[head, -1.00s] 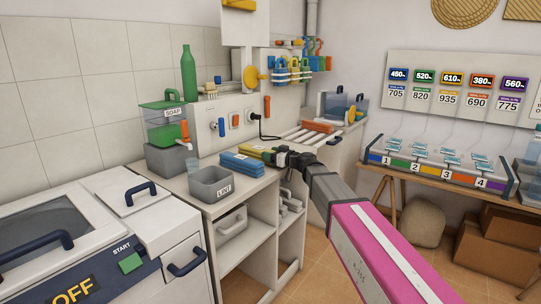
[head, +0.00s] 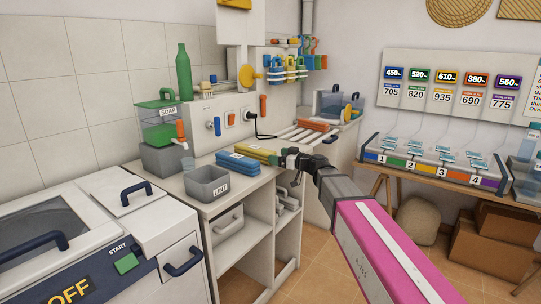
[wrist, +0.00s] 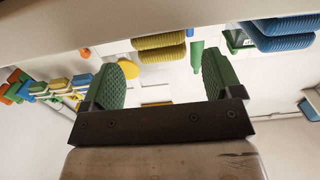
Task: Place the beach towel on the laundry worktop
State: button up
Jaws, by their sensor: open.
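A folded yellow towel (head: 252,154) lies on the white worktop (head: 213,208), beside a folded blue towel (head: 238,162). I cannot tell which, if either, is the beach towel. Both also show, upside down, at the top of the wrist view: the yellow towel (wrist: 160,48) and the blue towel (wrist: 285,33). My gripper (head: 282,157) is at the worktop's right end, just right of the yellow towel. In the wrist view my gripper (wrist: 163,78) has its green-padded fingers wide apart with nothing between them. The yellow towel is beyond the fingertips.
A grey LINT bin (head: 207,184) and a soap dispenser (head: 160,125) stand left of the towels. A folded orange towel (head: 318,125) lies on a slatted rack behind. Open shelves (head: 243,245) are under the worktop. A bench with numbered trays (head: 436,163) stands at right.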

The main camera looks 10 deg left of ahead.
jog(key=s+d+f+m+g+h, duration=0.2)
jog(key=s+d+f+m+h, duration=0.2)
jog(key=s+d+f, duration=0.3)
jog(key=s+d+f+m+g+h, duration=0.2)
jog(key=s+d+f+m+h, duration=0.3)
jog(key=d+f, duration=0.9)
jog(key=s+d+f+m+g+h, duration=0.3)
jog(key=s+d+f+h, duration=0.4)
jog(key=d, duration=1.1)
notch_tip(320, 180, down, 4)
jog(key=shift+s+f+m, duration=0.25)
jog(key=shift+s+m, duration=0.45)
jog(key=shift+s, duration=0.2)
